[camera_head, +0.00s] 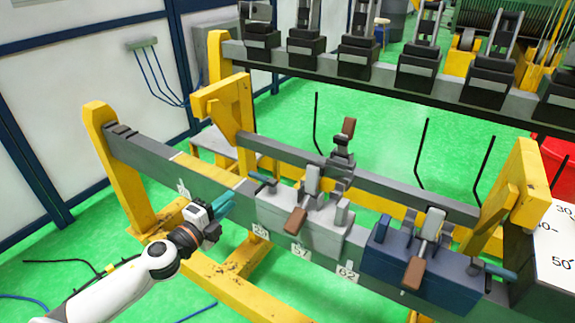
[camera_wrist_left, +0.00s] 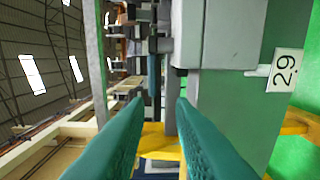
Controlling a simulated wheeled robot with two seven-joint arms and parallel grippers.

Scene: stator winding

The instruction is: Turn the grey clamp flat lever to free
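The grey clamp (camera_head: 330,240) sits on the long grey beam, with a brown-tipped lever (camera_head: 297,219) at its middle. Its flat lever (camera_head: 262,179), thin and dark, sticks out from the clamp's left end. My left gripper (camera_head: 224,204) has teal fingers and is just left of the grey clamp, apart from the flat lever. In the left wrist view the two fingers (camera_wrist_left: 160,105) stand apart with nothing held. A dark bar, likely the flat lever (camera_wrist_left: 155,75), shows ahead between them, beside the light grey clamp body (camera_wrist_left: 232,30). My right gripper is not in view.
A blue clamp (camera_head: 440,280) with its own brown-tipped lever sits to the right on the same beam (camera_head: 150,165). Number tags, including one reading 29 (camera_wrist_left: 285,69), hang below the grey clamp. Yellow supports (camera_head: 130,180) hold the beam. Another rail with several black clamps stands behind.

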